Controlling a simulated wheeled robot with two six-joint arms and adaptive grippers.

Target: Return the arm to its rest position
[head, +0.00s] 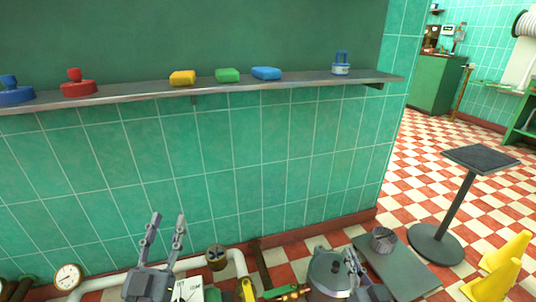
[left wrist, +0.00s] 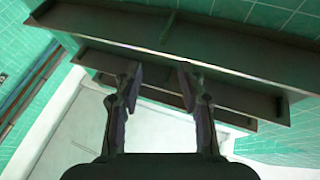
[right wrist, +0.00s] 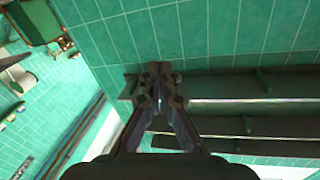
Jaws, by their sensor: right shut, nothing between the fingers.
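My left gripper (head: 167,217) is at the bottom of the head view, left of centre, with its fingers pointing up and apart. In the left wrist view the left gripper (left wrist: 158,80) is open, with nothing between its fingers. My right gripper (head: 350,258) is low in the head view, right of centre, partly cut off by the lower edge. In the right wrist view the right gripper (right wrist: 161,72) has its fingertips together and holds nothing. Both grippers are apart from the objects on the wall shelf.
A metal shelf (head: 135,92) on the green tiled wall bears a red stamp (head: 78,88), a blue stamp, yellow, green and blue blocks, and a small blue-and-white item (head: 341,68). A black stand (head: 480,158) and yellow cones (head: 500,268) are at right. Pipes and a gauge (head: 67,276) are below.

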